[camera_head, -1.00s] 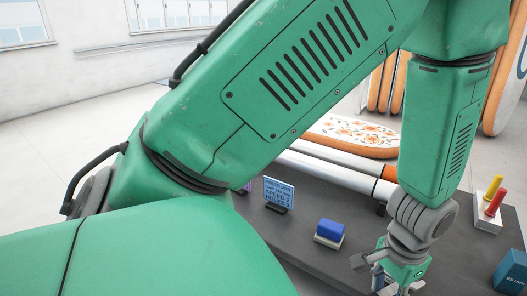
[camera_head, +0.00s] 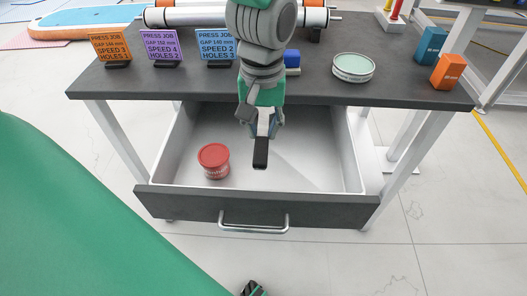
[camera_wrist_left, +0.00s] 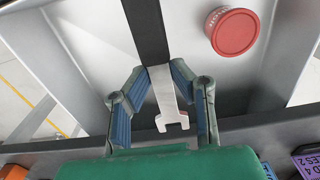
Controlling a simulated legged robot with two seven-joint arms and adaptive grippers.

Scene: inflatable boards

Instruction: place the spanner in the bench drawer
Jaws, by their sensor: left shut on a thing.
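The bench drawer (camera_head: 347,150) is pulled out, with a dark front and a silver handle. My left gripper (camera_head: 262,128) is over the drawer's interior, pointing down, shut on the spanner. The spanner's black handle (camera_head: 260,153) hangs below the fingers in the head view. In the left wrist view the gripper (camera_wrist_left: 165,95) holds the bare metal shank, the open-jaw end (camera_wrist_left: 170,115) lies on the palm side, and the black handle (camera_wrist_left: 146,25) extends away. I cannot tell whether the handle touches the drawer floor.
A red-lidded tub (camera_head: 214,160) stands in the drawer's left part; the right part is clear. On the bench top (camera_head: 300,93) are several job cards (camera_head: 161,47), a blue block (camera_head: 292,60), a round green-topped dish (camera_head: 353,67), and blue (camera_head: 431,45) and orange (camera_head: 448,71) boxes.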

